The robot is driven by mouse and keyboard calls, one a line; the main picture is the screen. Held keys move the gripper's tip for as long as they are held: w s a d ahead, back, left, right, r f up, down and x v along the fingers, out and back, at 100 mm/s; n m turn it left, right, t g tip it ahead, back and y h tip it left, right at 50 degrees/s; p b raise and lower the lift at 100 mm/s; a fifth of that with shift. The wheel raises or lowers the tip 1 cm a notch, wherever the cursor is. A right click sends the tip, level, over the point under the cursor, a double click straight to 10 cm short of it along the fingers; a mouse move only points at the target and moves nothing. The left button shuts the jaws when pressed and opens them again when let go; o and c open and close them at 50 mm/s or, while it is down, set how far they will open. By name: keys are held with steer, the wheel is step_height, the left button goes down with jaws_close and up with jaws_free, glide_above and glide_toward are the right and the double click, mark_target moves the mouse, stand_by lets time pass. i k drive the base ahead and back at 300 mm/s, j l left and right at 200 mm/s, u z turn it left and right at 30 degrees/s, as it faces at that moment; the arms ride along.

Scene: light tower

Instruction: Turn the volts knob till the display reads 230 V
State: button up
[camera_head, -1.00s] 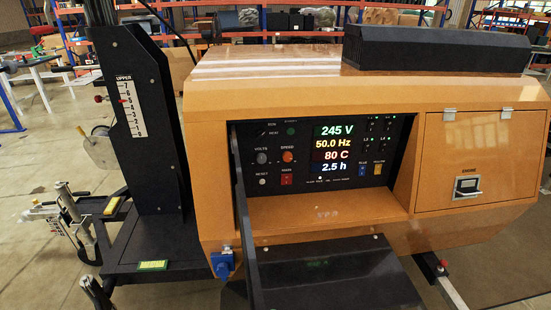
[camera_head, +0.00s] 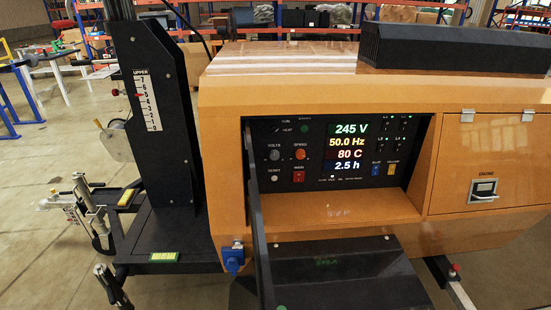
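The volts knob (camera_head: 274,155) is a small grey round knob at the left of the black control panel, under the label VOLTS. The display (camera_head: 347,129) reads 245 V in green on its top line. Below are 50.0 Hz, 80 C and 2.5 h. My gripper is not in view, and nothing touches the knob. The knob's pointer mark is too small to read.
The orange speed knob (camera_head: 300,154) sits close right of the volts knob. A reset button (camera_head: 274,178) and red main switch (camera_head: 300,176) are below. A dark upright panel (camera_head: 257,215) stands edge-on at the recess's left. A black flap (camera_head: 345,275) juts out below.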

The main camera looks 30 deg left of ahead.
mark_target(274, 154)
steer(key=k+j+u, duration=0.1)
steer(key=k, duration=0.2)
steer(key=i+j+u, duration=0.1)
steer(key=u, duration=0.4)
steer(key=i+j+u, duration=0.1)
steer(key=u, duration=0.35)
steer(key=j, duration=0.1)
